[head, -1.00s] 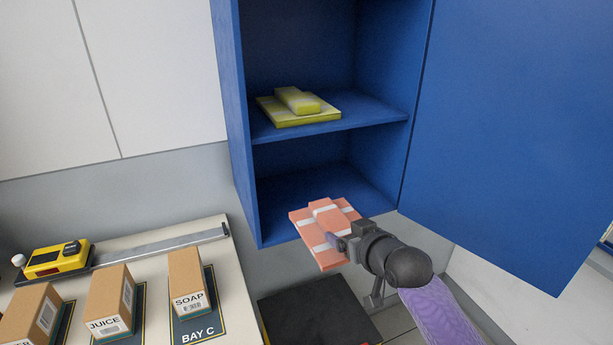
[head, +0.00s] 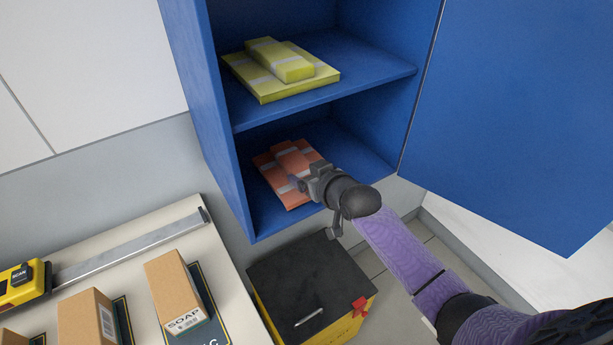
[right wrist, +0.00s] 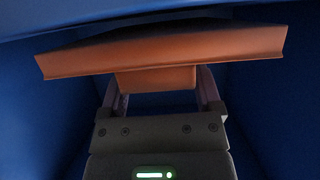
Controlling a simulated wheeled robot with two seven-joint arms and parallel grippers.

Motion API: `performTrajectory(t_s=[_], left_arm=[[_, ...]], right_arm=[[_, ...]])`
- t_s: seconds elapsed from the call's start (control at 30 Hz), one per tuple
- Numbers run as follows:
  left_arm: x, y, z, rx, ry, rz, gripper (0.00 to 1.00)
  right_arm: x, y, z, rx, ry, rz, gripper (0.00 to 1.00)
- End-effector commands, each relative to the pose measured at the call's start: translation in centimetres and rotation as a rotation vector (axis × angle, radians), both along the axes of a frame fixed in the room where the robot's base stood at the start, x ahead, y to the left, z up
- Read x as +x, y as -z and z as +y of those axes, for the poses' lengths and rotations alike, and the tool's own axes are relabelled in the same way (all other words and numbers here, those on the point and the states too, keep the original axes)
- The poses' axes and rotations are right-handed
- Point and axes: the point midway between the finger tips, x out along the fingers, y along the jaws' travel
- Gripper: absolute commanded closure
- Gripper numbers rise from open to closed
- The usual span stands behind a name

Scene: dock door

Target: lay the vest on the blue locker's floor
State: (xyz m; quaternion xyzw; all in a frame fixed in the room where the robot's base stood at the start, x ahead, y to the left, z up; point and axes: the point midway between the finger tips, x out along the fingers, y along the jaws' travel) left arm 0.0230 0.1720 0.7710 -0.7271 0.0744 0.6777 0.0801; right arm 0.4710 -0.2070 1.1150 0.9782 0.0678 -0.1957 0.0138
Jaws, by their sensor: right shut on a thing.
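The orange vest (head: 283,172), folded with pale stripes, is inside the lower compartment of the blue locker (head: 212,130). My right gripper (head: 303,183) is shut on the vest's near right edge. The vest also shows in the right wrist view (right wrist: 160,52), spanning between and beyond the fingers, with blue walls on both sides. The locker's floor (head: 262,218) shows around the vest; whether the vest touches it I cannot tell. The locker door (head: 510,110) stands open to the right. My left gripper is not in view.
A yellow folded vest (head: 285,72) lies on the shelf (head: 365,82) above. A black-topped yellow box (head: 310,275) stands below the locker.

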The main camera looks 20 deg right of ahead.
Motion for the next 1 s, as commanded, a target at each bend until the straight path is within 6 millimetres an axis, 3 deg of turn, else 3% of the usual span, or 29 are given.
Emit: performTrajectory(t_s=[0.07,0.4,0.43,0.5,0.77,1.0], left_arm=[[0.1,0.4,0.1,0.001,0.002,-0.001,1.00],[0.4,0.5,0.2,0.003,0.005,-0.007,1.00],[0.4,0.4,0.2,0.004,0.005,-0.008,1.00],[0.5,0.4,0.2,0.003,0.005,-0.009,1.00],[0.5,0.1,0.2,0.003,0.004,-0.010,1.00],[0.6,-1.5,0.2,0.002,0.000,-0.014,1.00]], right_arm=[[0.0,1.0,0.0,0.001,0.000,-0.001,0.85],[0.0,1.3,0.0,0.000,0.000,-0.003,0.85],[0.0,1.2,0.0,0.000,0.000,-0.002,0.12],[0.0,1.2,0.0,0.000,0.000,-0.002,0.00],[0.0,0.7,0.0,0.000,0.000,-0.002,0.00],[-4.1,-1.1,-0.6,-0.001,-0.001,0.000,0.00]])
